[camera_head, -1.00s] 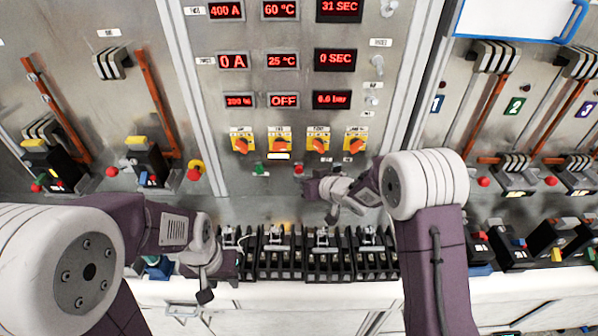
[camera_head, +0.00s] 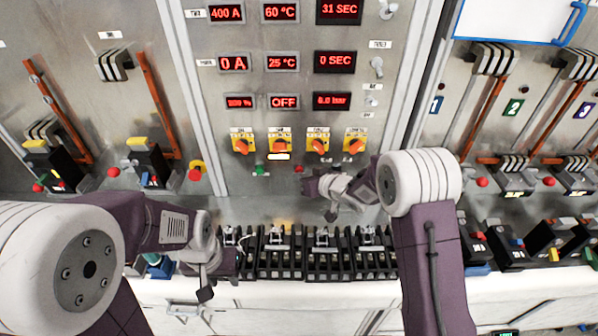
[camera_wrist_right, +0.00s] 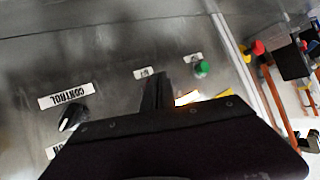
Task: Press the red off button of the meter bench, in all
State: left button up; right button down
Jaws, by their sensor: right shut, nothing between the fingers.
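The red off button (camera_head: 299,169) is on the meter bench's steel panel (camera_head: 225,130), below the orange switches. A green button (camera_head: 260,169) is to its left. It also shows in the right wrist view (camera_wrist_right: 202,67). My right gripper (camera_head: 307,186) is shut and empty, its tips just below and right of the red button in the head view. I cannot tell if they touch it. In the right wrist view the fingers (camera_wrist_right: 157,92) hide the red button. My left gripper (camera_head: 205,293) hangs low at the left, away from the buttons; its jaws are unclear.
Several orange rotary switches (camera_head: 280,146) on yellow plates sit above the buttons. A row of black terminal blocks (camera_head: 322,253) stands on the ledge below. A black control knob (camera_wrist_right: 72,118) shows in the right wrist view. A display (camera_head: 284,102) reads OFF.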

jog(key=shift+w+p, duration=0.3)
jog(key=shift+w, duration=0.1)
dwell(0.3)
jog(key=shift+s, duration=0.1)
jog(key=shift+s+b, duration=0.3)
jog(key=shift+s, duration=0.5)
jog(key=s+b, duration=0.1)
jog(key=s, duration=0.4)
jog(key=shift+b, duration=0.35)
